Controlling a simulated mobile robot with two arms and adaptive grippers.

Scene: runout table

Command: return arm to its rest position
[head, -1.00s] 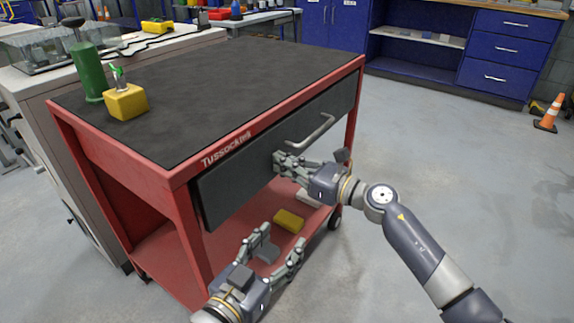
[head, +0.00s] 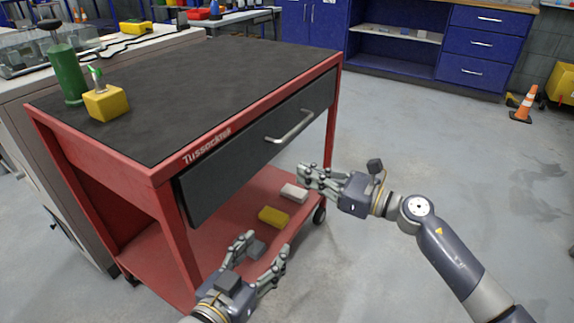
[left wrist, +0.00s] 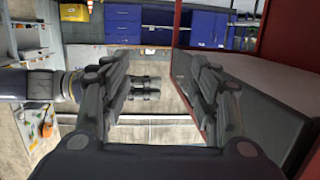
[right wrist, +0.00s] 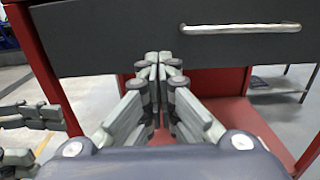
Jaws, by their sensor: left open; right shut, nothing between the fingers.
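My right gripper (head: 308,178) is shut and empty in the head view, in the air just right of the red cart's (head: 95,157) drawer front. In the right wrist view its fingertips (right wrist: 160,62) meet in front of the dark drawer (right wrist: 120,35), below and left of the metal handle (right wrist: 240,29). My left gripper (head: 262,250) is open and empty, low in front of the cart near its lower shelf. In the left wrist view its fingers (left wrist: 165,85) stand apart with nothing between them. The drawer (head: 260,145) looks shut in the head view.
On the cart top stand a green cylinder (head: 67,75) and a yellow block (head: 106,103). The lower shelf holds a yellow block (head: 273,216), a white block (head: 294,192) and a grey block (head: 257,248). Blue cabinets (head: 395,45) and an orange cone (head: 524,105) are behind.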

